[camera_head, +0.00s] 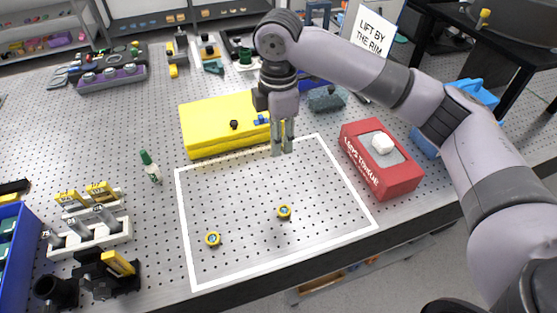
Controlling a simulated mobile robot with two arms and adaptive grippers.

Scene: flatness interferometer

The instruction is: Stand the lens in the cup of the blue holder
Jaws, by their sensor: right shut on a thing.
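My right gripper (283,146) points down above the back edge of the white-outlined area. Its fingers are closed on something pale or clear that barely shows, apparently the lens. Two small gold rings with blue insides, one nearer the left (213,240) and one nearer the middle (284,212), stand apart inside the outline. I cannot tell for sure whether one is the blue holder. A small blue piece (262,120) also shows by the yellow case, partly beside my gripper. My left gripper is not in view.
A yellow case (205,128) lies behind the outline. A red box (367,172) with a white lump on top stands at its right. A green-capped bottle (150,167) and white racks (90,236) are at the left. The outlined area (245,185) is mostly clear.

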